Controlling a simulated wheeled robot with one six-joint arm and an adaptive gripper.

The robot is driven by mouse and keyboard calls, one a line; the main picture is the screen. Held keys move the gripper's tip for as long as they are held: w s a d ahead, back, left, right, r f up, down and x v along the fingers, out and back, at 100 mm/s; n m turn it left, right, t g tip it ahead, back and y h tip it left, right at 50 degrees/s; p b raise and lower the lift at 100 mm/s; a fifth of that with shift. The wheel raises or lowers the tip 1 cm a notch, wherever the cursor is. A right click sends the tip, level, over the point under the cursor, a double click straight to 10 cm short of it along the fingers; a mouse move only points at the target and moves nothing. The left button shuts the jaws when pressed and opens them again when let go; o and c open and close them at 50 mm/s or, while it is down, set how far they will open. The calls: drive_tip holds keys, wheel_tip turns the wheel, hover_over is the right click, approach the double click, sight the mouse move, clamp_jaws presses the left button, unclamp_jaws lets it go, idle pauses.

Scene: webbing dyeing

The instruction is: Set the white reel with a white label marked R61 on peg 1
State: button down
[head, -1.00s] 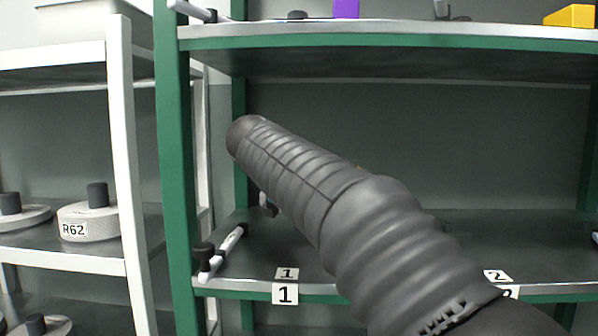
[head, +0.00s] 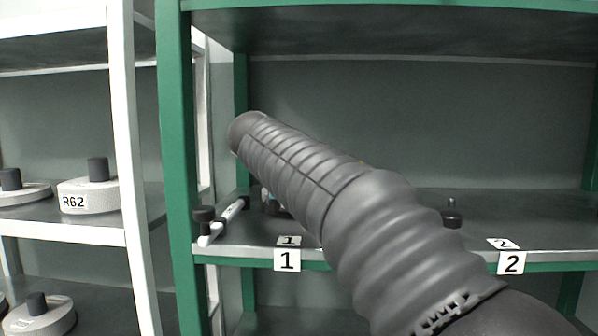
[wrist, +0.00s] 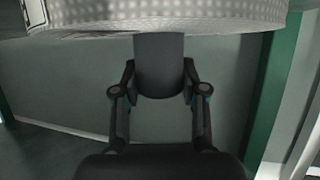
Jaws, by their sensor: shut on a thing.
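In the wrist view my gripper (wrist: 160,85) is shut on the black hub of a white reel (wrist: 185,15). The reel's pale dotted rim fills the top of that view. A corner of a white label (wrist: 35,12) shows at its left edge, but its marking is unreadable. In the head view my arm hides the reel; only a dark bit of the gripper shows behind the arm, above the green-framed shelf's place 1. The number 1 label (head: 287,260) is on the shelf edge. Peg 1 is hidden behind my arm.
A black peg (head: 451,216) stands behind the number 2 label (head: 511,263). A white rod with a black knob (head: 222,222) lies by the left green post (head: 174,150). The white rack at left holds a reel marked R62 (head: 100,197). An upper shelf (head: 420,30) hangs above.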

drive_tip(key=shift+f, duration=0.25)
drive_tip(key=c, duration=0.5)
unclamp_jaws()
drive_tip(key=shift+c, duration=0.2)
drive_tip(key=shift+s, duration=0.1)
